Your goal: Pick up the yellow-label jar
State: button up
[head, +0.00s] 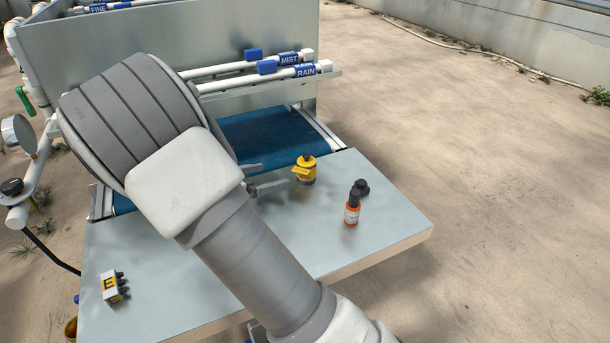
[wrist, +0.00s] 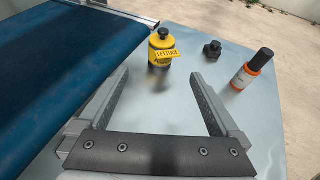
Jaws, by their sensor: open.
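The yellow-label jar (head: 305,175) stands upright on the grey metal table, close to the blue belt. It has a dark cap, and its label reads LETTUCE in the wrist view (wrist: 161,53). My gripper (head: 276,174) is open and empty, low over the table just left of the jar in the head view. In the wrist view the open fingers (wrist: 157,76) point towards the jar, which stands beyond the fingertips and between their lines. A gap shows between fingertips and jar.
An orange-label bottle with a black cap (head: 352,212) and a small black knob-like part (head: 362,187) stand right of the jar. A yellow-and-white box (head: 113,288) lies at the table's left. The blue belt (head: 265,137) and MIST and RAIN pipes (head: 240,84) are behind.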

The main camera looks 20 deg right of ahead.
aim_at(300, 169)
jog(key=b+x, duration=0.3)
jog(key=x, duration=1.2)
jog(key=shift+s+f, duration=0.1)
jog(key=shift+f, duration=0.05)
jog(key=c, duration=1.5)
